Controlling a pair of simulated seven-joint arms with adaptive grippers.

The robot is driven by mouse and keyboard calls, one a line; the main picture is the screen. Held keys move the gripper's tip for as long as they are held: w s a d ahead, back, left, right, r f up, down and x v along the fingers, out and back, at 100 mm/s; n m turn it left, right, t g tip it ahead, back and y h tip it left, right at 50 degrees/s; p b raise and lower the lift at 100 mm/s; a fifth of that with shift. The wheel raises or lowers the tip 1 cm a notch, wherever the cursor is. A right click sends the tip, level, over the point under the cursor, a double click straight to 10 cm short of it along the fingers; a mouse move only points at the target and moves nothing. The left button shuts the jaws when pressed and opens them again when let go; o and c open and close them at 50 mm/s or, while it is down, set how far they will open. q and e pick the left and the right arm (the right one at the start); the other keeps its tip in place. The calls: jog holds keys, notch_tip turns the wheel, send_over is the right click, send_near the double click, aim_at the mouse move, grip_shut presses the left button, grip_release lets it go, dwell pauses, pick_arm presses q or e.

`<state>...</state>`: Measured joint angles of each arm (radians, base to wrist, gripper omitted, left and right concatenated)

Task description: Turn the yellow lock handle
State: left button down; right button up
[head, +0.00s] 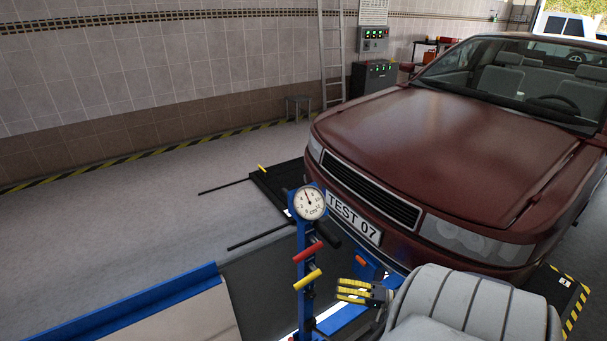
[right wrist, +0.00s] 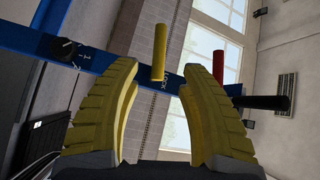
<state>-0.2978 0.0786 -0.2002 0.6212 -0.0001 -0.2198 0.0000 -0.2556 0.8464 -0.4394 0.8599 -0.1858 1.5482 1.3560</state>
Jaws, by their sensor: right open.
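The yellow lock handle (head: 308,279) sticks out of the blue upright post of the jack (head: 305,232), below a red handle (head: 307,252). My right gripper (head: 341,291) is just to the right of the yellow handle in the head view, with open yellow fingers pointing left toward the post. In the right wrist view, the yellow handle (right wrist: 159,52) appears between the open fingertips (right wrist: 161,70), and nothing is gripped. I cannot tell how deep the handle sits between the fingers. My left gripper is not in view.
A round gauge (head: 310,202) tops the post. The red handle (right wrist: 228,62) and a black handle (right wrist: 265,102) are close to my right gripper's fingers in the right wrist view. A dark red car (head: 430,140) stands behind the jack. Open floor (head: 150,220) lies to the left.

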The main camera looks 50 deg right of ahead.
aim_at(304, 282)
jog(key=x, duration=1.3)
grip_shut()
dwell(0.5)
